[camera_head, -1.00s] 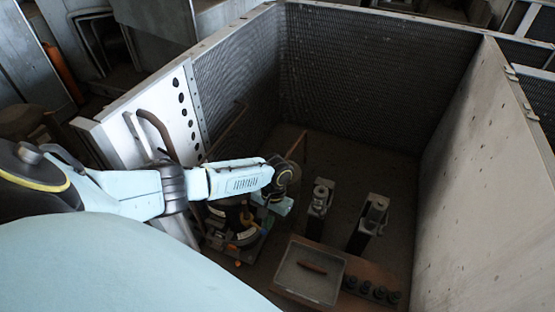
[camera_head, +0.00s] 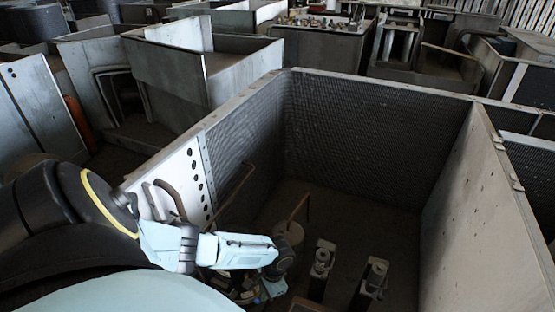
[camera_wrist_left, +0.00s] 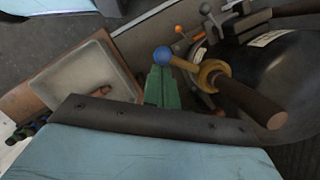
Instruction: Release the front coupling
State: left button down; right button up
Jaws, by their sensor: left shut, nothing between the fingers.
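In the left wrist view, a black rounded housing (camera_wrist_left: 278,75) lies at the right. A brown pipe (camera_wrist_left: 250,102) with a tan ring-shaped coupling (camera_wrist_left: 212,73) sits in front of it. A lever with a blue ball end (camera_wrist_left: 162,56) reaches left from this ring. My left gripper (camera_wrist_left: 159,78) has green fingers, shut and empty, with tips close below the blue ball; whether they touch it I cannot tell. A second lever with an orange ball (camera_wrist_left: 178,30) is farther back. In the head view my left gripper (camera_head: 273,288) is low in the walled bay, its fingers unclear. My right gripper is not in view.
A grey tray (camera_wrist_left: 62,82) with a reddish-brown piece (camera_wrist_left: 101,91) lies left of the fingers. Two upright posts, one left (camera_head: 320,262) and one right (camera_head: 373,277), stand in the bay. A mesh wall (camera_head: 370,130) and a pale panel (camera_head: 470,190) enclose it.

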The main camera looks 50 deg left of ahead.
pick_arm(q)
jog(key=s+m+y+p, duration=0.1)
jog(key=s+m+p, duration=0.1)
jog(key=m, duration=0.1)
jog(key=shift+s+a+r+m, duration=0.1)
jog(key=shift+s+m, duration=0.1)
jog(key=shift+m, duration=0.1)
jog(key=shift+s+a+m+t+p, duration=0.3)
jog(key=shift+s+m+p, duration=0.3)
jog(key=shift+m, duration=0.6)
jog(key=shift+s+a+m+t+y+p, duration=0.35)
jog(key=shift+s+m, duration=0.15)
jog(key=shift+m, duration=0.6)
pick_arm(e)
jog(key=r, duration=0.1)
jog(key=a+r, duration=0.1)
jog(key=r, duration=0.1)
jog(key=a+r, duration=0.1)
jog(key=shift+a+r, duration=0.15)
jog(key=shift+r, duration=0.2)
